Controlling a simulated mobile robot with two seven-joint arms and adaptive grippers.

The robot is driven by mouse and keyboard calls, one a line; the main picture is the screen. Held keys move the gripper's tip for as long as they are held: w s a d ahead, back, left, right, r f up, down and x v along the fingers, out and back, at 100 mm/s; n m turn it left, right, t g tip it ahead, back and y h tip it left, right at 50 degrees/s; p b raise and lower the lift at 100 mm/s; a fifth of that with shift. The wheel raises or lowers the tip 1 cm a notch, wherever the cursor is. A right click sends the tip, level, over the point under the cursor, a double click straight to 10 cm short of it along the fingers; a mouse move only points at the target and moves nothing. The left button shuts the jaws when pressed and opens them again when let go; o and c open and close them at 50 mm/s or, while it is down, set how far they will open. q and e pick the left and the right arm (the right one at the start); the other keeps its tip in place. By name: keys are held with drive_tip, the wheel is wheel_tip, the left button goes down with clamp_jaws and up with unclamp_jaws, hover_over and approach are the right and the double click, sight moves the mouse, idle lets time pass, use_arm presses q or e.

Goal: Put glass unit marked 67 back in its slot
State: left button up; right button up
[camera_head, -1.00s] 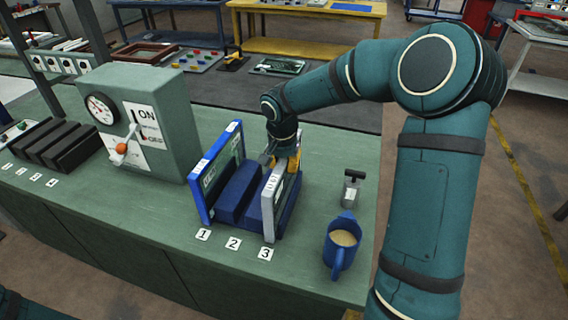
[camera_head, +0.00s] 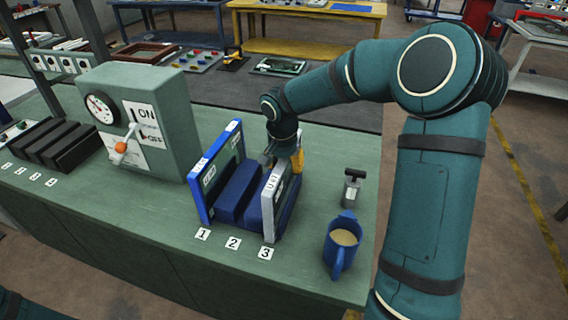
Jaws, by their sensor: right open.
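A blue rack (camera_head: 238,195) stands on the green bench behind number cards 1, 2 and 3. A grey-white framed glass unit (camera_head: 268,205) stands upright in the slot behind card 3. The small label on its front edge is too small to read surely. A blue-framed glass unit (camera_head: 196,190) stands in the slot behind card 1. The slot behind card 2 holds no unit that I can see. My right gripper (camera_head: 283,160) is open, pointing down at the top far end of the grey-white unit. Its fingertips are partly hidden. My left gripper is out of view.
A blue mug (camera_head: 341,250) with a light-brown drink and a small metal block with a black handle (camera_head: 351,190) stand right of the rack. A green gauge box (camera_head: 165,115) with an orange-knobbed lever stands left. A dark four-slot rack (camera_head: 60,145) is far left.

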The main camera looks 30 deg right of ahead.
drive_tip(key=r, duration=0.8)
drive_tip(key=s+a+r, duration=0.1)
drive_tip(key=r, duration=0.3)
drive_tip(key=shift+a, duration=0.1)
